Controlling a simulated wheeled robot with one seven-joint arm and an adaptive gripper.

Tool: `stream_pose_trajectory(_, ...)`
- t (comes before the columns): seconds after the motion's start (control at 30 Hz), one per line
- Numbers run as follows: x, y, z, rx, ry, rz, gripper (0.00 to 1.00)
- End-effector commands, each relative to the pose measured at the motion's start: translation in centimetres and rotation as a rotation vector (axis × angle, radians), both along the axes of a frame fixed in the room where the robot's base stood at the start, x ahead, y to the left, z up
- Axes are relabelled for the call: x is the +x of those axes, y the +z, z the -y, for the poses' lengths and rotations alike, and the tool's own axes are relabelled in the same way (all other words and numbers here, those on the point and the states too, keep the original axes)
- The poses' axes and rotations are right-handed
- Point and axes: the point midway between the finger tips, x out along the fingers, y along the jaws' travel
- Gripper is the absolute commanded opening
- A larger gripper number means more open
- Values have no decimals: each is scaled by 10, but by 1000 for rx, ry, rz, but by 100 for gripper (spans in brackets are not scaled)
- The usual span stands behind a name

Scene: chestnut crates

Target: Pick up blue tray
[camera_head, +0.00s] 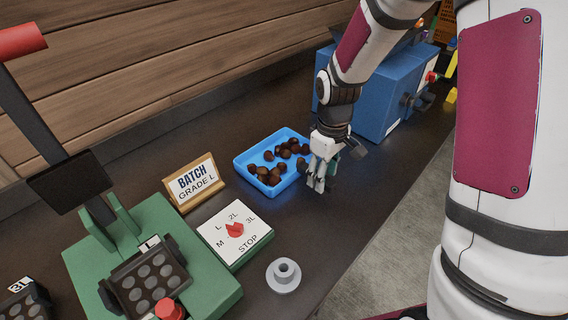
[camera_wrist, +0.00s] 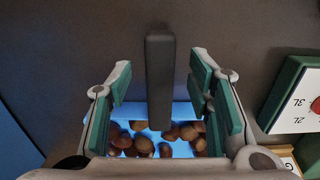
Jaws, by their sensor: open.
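The blue tray (camera_head: 250,160) is a shallow rectangular tray lying on the dark bench, with several brown chestnuts in it. My gripper (camera_head: 318,186) is open and empty, pointing down at the tray's right front corner in the head view. In the wrist view the two green-padded fingers of my gripper (camera_wrist: 160,95) are spread wide. The tray (camera_wrist: 182,112) shows between and beyond them, with chestnuts (camera_wrist: 150,140) inside. A dark bar in the middle of the wrist view hides part of the tray. I cannot tell whether a finger touches the rim.
A "BATCH GRADE L" sign (camera_head: 193,182) stands left of the tray. A white-topped dial box (camera_head: 234,232) and a grey flanged piece (camera_head: 284,275) lie in front. A green machine (camera_head: 150,250) is at left. A blue machine (camera_head: 385,90) stands behind at right.

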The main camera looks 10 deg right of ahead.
Motion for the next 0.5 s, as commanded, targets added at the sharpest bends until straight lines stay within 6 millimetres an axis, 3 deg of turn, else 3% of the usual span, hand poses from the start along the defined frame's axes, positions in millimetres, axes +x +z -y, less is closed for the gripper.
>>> stream_pose_trajectory(0.2, 0, -25, 0, 0, 0, -1, 47)
stream_pose_trajectory(0.47, 0, -27, 0, 0, -1, 0, 47)
stream_pose_trajectory(0.5, 0, -27, 0, 0, -1, 0, 40)
